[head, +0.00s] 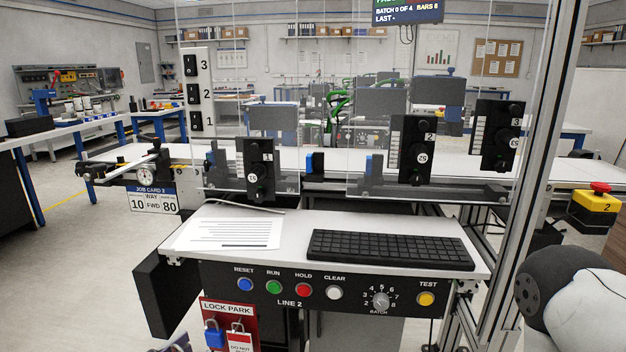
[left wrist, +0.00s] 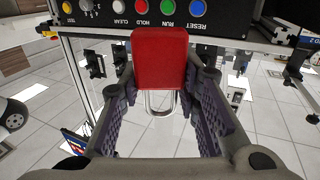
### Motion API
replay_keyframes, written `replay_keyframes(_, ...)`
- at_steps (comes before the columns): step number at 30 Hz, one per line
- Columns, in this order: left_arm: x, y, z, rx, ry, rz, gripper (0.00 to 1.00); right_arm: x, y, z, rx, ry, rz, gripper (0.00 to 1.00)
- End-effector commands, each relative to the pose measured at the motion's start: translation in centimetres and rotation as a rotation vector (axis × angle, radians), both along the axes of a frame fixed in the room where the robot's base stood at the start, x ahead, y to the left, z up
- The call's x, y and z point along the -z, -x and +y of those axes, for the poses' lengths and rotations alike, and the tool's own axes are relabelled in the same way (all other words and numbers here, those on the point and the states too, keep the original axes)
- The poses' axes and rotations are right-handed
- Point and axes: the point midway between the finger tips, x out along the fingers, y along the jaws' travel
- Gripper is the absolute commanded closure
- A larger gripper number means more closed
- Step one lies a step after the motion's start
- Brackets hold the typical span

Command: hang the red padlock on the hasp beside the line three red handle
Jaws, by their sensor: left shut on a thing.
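The red padlock (left wrist: 160,60) is between the fingers of my left gripper (left wrist: 160,85) in the left wrist view. Its silver shackle points toward the palm, at the lower side of that picture. My left gripper is shut on the padlock, close to the line 2 button panel (left wrist: 135,12). In the head view only a small part of my left gripper (head: 178,345) shows at the bottom edge, and the padlock is not distinguishable there. I cannot make out the line three red handle or its hasp in either view. My right gripper is out of view.
The red lock park board (head: 245,312) hangs under the line 2 panel (head: 330,305), with a blue padlock (head: 214,334) and a tag. A keyboard (head: 390,250) and paper lie on the desk. A clear guard and metal post (head: 515,180) stand beside the conveyor. Open floor lies left.

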Motion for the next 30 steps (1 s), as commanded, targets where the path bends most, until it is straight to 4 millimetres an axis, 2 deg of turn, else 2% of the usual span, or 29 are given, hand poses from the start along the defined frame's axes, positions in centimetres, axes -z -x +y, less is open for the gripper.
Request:
replay_keyframes(4,-0.1,0.5,-0.3,0.009,-0.003,-0.003,0.99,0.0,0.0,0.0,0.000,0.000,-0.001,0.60)
replay_keyframes(7,-0.2,-0.9,0.3,-0.010,-0.003,-0.009,0.99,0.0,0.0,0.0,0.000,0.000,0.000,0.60)
replay_keyframes(11,-1.3,-5.3,2.0,-0.066,-0.004,-0.014,0.99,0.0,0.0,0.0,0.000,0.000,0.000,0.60)
replay_keyframes(13,-2.5,-8.3,3.4,-0.111,-0.002,-0.015,0.99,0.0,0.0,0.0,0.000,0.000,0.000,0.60)
replay_keyframes(17,-6.6,-13.9,6.6,-0.212,0.001,-0.018,0.99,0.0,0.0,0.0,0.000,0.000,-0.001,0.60)
replay_keyframes(21,-12.8,-18.6,10.0,-0.312,0.003,-0.017,0.99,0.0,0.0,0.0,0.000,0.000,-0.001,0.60)
replay_keyframes(25,-17.4,-20.6,11.9,-0.360,0.001,-0.011,0.99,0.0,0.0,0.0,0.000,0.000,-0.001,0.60)
replay_keyframes(27,-18.8,-21.1,12.4,-0.370,-0.001,-0.006,0.99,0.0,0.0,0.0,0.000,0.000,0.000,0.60)
replay_keyframes(30,-19.7,-21.4,12.8,-0.377,-0.002,-0.003,0.99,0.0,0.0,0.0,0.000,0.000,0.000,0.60)
